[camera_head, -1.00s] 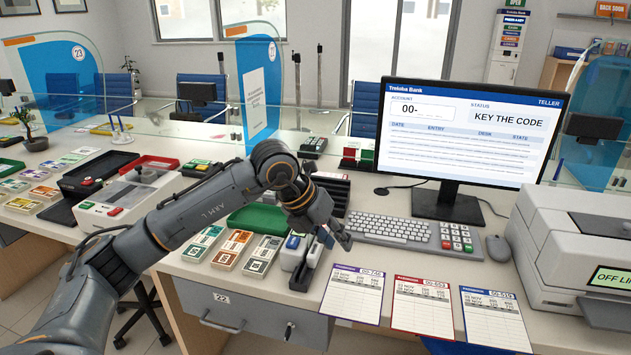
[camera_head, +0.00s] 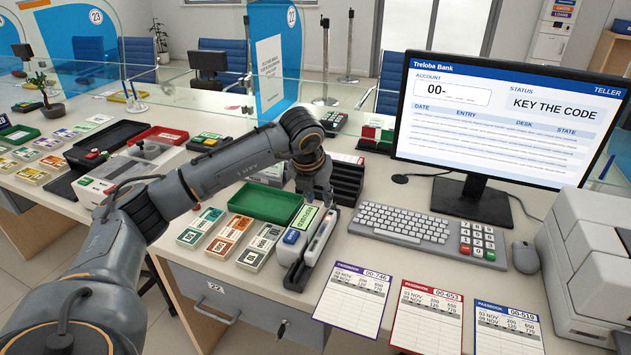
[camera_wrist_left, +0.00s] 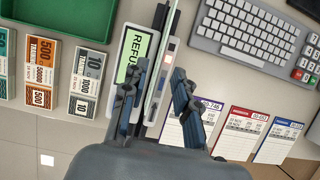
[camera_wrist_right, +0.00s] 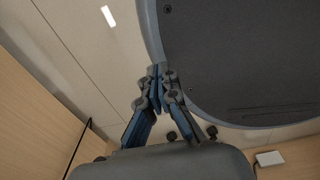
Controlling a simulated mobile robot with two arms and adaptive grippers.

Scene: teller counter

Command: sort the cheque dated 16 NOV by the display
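The display (camera_head: 505,125) reads "KEY THE CODE" with account "00-". A cheque dated 16 NOV cannot be made out. Three passbooks lie at the front: purple-edged 00-746 (camera_head: 352,300), red-edged 00-653 (camera_head: 428,318) and blue-edged 00-519 (camera_head: 508,332). The keypad (camera_head: 482,240) is beside the keyboard. My left gripper (camera_head: 318,196) is over the far end of a dark stamp tray; its fingers (camera_wrist_left: 155,88) are apart, with the tray's long pale items below or between them. One has a green "REFU..." label (camera_wrist_left: 134,55). My right gripper (camera_wrist_right: 157,72) is shut and empty, away from the counter top.
A green tray (camera_head: 262,203), banknote bundles (camera_head: 230,238) and a black slotted rack (camera_head: 345,182) surround the left gripper. The keyboard (camera_head: 403,223), mouse (camera_head: 525,257) and a pale printer-like machine (camera_head: 590,250) are to the right. A drawer (camera_head: 215,305) marked 22 is below.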

